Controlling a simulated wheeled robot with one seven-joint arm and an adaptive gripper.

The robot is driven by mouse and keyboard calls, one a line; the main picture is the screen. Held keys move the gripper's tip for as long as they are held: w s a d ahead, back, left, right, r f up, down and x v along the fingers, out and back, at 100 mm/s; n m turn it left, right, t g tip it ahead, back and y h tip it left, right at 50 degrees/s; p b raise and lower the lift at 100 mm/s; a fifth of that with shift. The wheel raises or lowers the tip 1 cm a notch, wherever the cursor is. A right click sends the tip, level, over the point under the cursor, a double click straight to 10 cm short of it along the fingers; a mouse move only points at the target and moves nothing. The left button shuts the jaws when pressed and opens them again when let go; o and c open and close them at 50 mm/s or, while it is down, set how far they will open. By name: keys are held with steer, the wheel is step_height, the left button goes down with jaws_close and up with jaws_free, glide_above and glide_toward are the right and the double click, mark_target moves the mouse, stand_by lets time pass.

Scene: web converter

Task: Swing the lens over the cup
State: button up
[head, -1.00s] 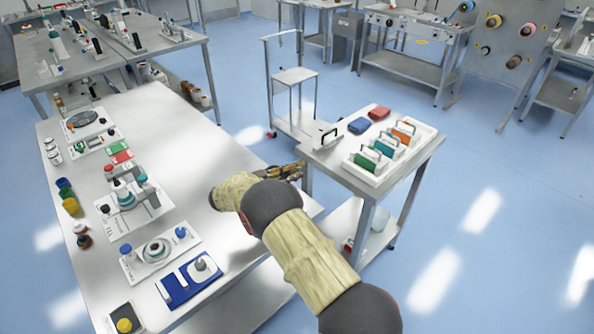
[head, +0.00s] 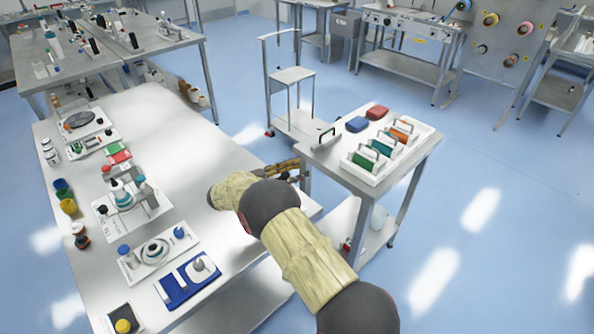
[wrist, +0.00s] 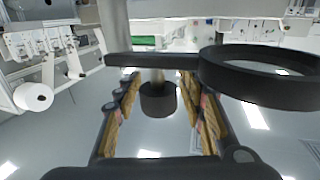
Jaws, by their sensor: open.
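My gripper (head: 300,168) is open, beside the left edge of the small steel table in the head view. In the wrist view my gripper (wrist: 160,112) has its tan-padded fingers on either side of a short dark cylinder (wrist: 157,100) on a thin tan stem; contact does not show. A large black ring (wrist: 213,78), which looks like the lens frame, is close at the right, in line with a dark bar. I cannot make out the lens in the head view. I cannot tell which thing is the cup; several small coloured pots, one yellow (head: 68,206), stand at the long table's left edge.
The long table (head: 190,130) holds several devices along its left side; its right side is bare. A trolley (head: 295,75) stands behind.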

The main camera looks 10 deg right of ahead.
steer(key=v, duration=1.2)
stand_by(0.3)
